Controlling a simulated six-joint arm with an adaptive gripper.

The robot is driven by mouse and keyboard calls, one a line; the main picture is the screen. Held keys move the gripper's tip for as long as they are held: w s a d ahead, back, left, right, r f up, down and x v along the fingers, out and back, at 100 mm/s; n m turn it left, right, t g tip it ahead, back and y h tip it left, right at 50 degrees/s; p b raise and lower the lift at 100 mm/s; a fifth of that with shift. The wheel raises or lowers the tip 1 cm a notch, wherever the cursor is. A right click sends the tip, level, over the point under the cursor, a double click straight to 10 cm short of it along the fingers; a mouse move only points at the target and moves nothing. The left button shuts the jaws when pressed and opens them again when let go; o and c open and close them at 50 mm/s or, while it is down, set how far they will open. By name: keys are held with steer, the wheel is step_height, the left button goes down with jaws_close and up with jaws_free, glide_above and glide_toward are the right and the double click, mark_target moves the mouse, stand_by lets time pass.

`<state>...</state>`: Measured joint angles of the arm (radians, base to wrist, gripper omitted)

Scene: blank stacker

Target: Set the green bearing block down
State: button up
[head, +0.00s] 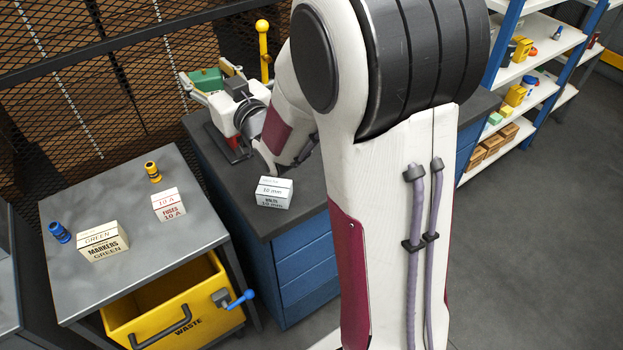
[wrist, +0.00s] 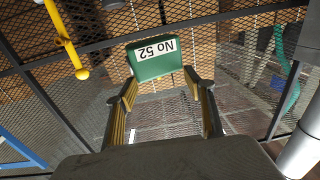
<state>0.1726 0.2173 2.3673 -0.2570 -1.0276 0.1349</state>
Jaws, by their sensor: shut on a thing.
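The green bearing block (wrist: 155,60) is at the far end of my fingers in the wrist view, with an upside-down white "No 52" label. My gripper (wrist: 162,88) is shut on it, one finger at each side. In the head view a green piece (head: 207,80), which looks like the same block, shows at the far end of my gripper above the dark bench. My arm hides part of that area. I cannot tell whether the block touches anything beneath it.
A yellow-knobbed lever (head: 263,45) stands close by my gripper. A white 10 mm box (head: 274,192) sits on the dark bench (head: 250,215). The grey table (head: 120,195) at left holds two boxes and two small fittings. Mesh fencing (head: 90,90) runs behind.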

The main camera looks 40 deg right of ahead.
steer(key=s+d+f+n+g+y, duration=0.15)
steer(key=s+d+n+y, duration=0.35)
steer(key=s+d, duration=1.15)
step_height(320, 180, down, 11)
steer(key=m, duration=0.1)
steer(key=shift+w+y, duration=0.2)
steer(key=shift+y, duration=0.2)
stand_by(0.5)
steer(key=shift+f, duration=0.15)
steer(key=shift+f, duration=2.8)
steer(key=shift+f, duration=0.1)
steer(key=shift+f, duration=1.8)
steer(key=shift+f, duration=0.15)
